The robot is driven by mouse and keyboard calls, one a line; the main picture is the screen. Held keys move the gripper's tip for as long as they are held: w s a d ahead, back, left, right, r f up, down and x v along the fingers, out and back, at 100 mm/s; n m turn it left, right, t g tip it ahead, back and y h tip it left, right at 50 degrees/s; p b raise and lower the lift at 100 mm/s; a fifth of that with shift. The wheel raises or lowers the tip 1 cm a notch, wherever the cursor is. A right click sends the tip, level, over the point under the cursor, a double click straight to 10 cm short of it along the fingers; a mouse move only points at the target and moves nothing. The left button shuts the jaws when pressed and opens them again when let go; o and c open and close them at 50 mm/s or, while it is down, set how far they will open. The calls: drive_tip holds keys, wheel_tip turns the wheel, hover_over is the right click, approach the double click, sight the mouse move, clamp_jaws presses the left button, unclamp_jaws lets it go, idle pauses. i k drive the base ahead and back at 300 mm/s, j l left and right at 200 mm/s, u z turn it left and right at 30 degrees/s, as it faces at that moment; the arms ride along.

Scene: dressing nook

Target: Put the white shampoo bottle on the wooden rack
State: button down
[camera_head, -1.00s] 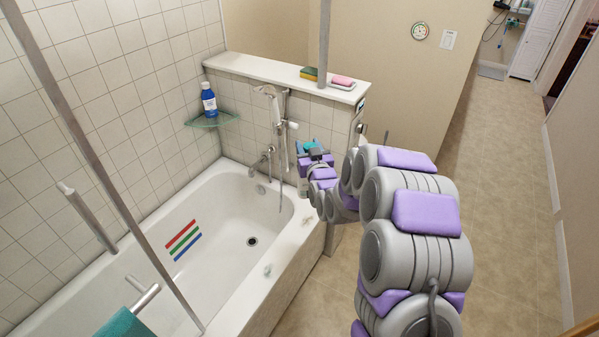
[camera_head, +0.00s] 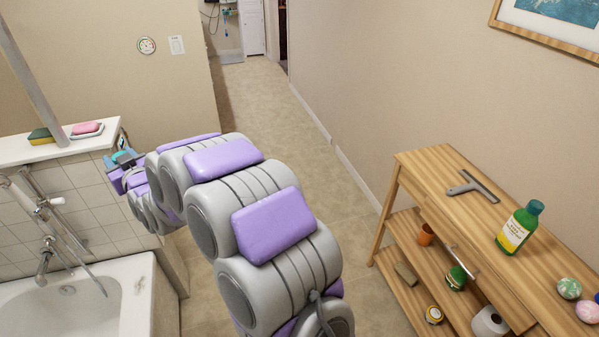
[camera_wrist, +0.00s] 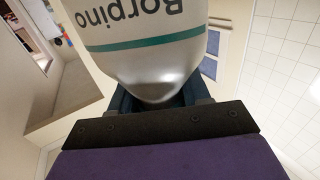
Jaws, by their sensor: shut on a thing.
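My gripper (camera_head: 122,163) is at the left of the head view, out in front of the tub's end wall. In the wrist view my gripper (camera_wrist: 160,108) is shut on a whitish bottle (camera_wrist: 150,65) with a teal stripe and the upside-down word "Borpino". The bottle's far end is out of that frame, and it is mostly hidden in the head view. The wooden rack (camera_head: 425,165) stands at the right against the wall, well apart from my gripper.
On the rack's top are a squeegee (camera_head: 472,186), a green bottle (camera_head: 519,228) and round colored items at its right. A small orange cup (camera_head: 426,234) and other items fill lower shelves. Open floor (camera_head: 300,170) lies between tub (camera_head: 125,300) and rack.

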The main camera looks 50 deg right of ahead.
sight(428, 162)
drive_tip(key=i+l+z, duration=0.1)
drive_tip(key=z, duration=1.25)
drive_tip(key=i+z, duration=0.2)
drive_tip(key=z, duration=0.25)
drive_tip(key=i+j+z, duration=0.2)
drive_tip(key=z, duration=0.25)
drive_tip(key=i+j+z, duration=0.2)
drive_tip(key=z, duration=0.25)
drive_tip(key=i+j+z, duration=0.2)
drive_tip(key=j, duration=0.15)
drive_tip(key=i+j+z, duration=0.2)
drive_tip(key=j, duration=0.2)
drive_tip(key=i+j+z, duration=0.2)
drive_tip(key=j, duration=0.2)
drive_tip(key=j+z, duration=0.15)
drive_tip(key=j, duration=0.25)
drive_tip(key=i+j, duration=0.1)
drive_tip(key=j, duration=0.3)
drive_tip(key=i+j, duration=0.1)
drive_tip(key=j, duration=0.65)
drive_tip(key=i+j, duration=0.15)
drive_tip(key=j, duration=0.25)
